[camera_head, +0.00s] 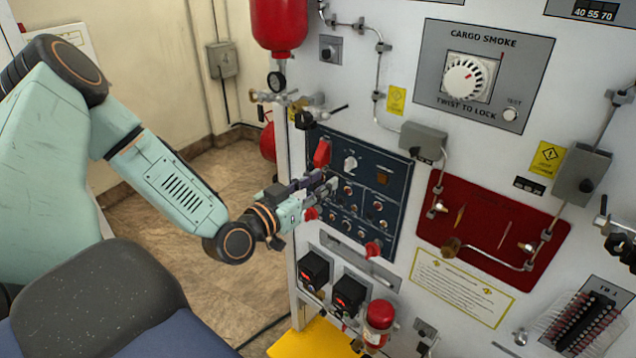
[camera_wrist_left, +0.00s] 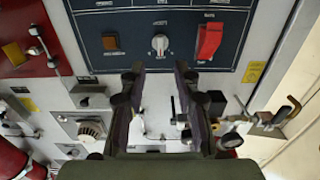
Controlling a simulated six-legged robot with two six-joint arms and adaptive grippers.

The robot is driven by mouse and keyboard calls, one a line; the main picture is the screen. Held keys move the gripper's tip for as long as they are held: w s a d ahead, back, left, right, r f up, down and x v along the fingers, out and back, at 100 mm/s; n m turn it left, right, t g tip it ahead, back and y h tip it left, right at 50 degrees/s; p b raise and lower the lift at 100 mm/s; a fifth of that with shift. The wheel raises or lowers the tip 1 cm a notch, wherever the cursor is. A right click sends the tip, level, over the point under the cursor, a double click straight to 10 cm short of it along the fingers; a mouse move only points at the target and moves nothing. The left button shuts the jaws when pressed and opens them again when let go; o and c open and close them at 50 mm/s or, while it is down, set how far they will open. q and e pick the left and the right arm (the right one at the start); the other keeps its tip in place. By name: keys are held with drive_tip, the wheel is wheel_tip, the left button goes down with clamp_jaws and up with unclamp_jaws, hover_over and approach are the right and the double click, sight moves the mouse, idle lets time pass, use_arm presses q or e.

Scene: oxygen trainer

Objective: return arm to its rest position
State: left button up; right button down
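My left arm comes in from the left in the head view, bent at the elbow. Its gripper (camera_head: 318,190) is in front of the dark blue switch panel (camera_head: 398,190), near its left edge. In the left wrist view the two dark fingers (camera_wrist_left: 160,78) stand apart with nothing between them, so the gripper is open and empty. Beyond the fingertips are a white knob (camera_wrist_left: 160,44), a red guarded switch (camera_wrist_left: 209,40) and an amber square (camera_wrist_left: 111,41). I cannot tell whether the fingers touch the panel. My right gripper is not in view.
A red cylinder (camera_head: 279,25) with a gauge and valve is above the gripper. Below are black boxes (camera_head: 349,293) and a red-capped part (camera_head: 379,322). A red plate (camera_head: 480,215) with piping lies to the right. The floor (camera_head: 150,225) behind my arm is open.

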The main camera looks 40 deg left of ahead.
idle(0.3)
use_arm(q)
drive_tip(key=s+d+f+n+g+b, duration=0.2)
drive_tip(key=s+d+f+g, duration=0.1)
drive_tip(key=f, duration=0.4)
drive_tip(key=s+d+f+n+g+b, duration=0.1)
drive_tip(key=s+d+f+g+b, duration=0.15)
drive_tip(key=f, duration=0.45)
drive_tip(key=s+d+f+n+g+b, duration=0.2)
drive_tip(key=s+d+f+g, duration=0.15)
drive_tip(key=f, duration=0.35)
drive_tip(key=s+d+f+m+g+b, duration=0.1)
drive_tip(key=s+f+g+b, duration=0.3)
drive_tip(key=s+f, duration=0.7)
drive_tip(key=s+d+f+m+g+y+b, duration=0.1)
drive_tip(key=s+d+f+g+b, duration=0.3)
drive_tip(key=s+f+b, duration=0.5)
drive_tip(key=s+f+m+g, duration=0.1)
drive_tip(key=s+f, duration=0.2)
drive_tip(key=f, duration=0.1)
drive_tip(key=shift+s+m+y, duration=0.2)
drive_tip(key=shift+m+y, duration=0.1)
